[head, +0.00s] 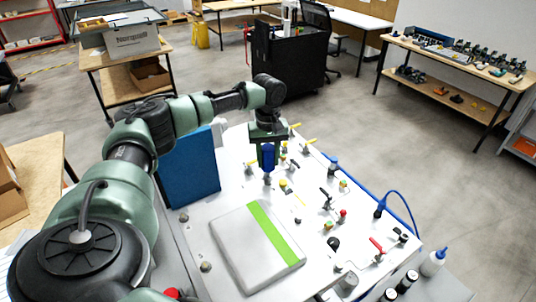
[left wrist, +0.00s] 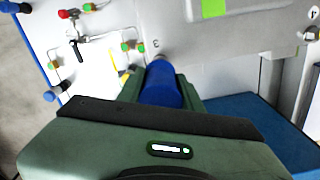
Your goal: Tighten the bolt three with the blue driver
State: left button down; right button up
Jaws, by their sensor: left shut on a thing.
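The blue driver (head: 267,157) is held upright, tip down, in my left gripper (head: 266,146) above the far left part of the white analyser panel (head: 205,235). In the left wrist view, the blue handle (left wrist: 160,88) sits between the green fingers of my left gripper (left wrist: 160,92). The driver's tip is close to the panel, but I cannot tell whether it touches a bolt. My right gripper is not in view.
A grey cover with a green stripe (head: 265,232) lies on the panel. Valves and fittings, including a red-handled valve (head: 377,245), stand to its right. A blue upright block (head: 190,168) is left of the gripper.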

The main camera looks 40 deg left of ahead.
pick_arm(q)
jog(key=shift+f, duration=0.5)
jog(key=c, duration=1.5)
grip_release()
jog(key=shift+c, duration=0.2)
grip_shut()
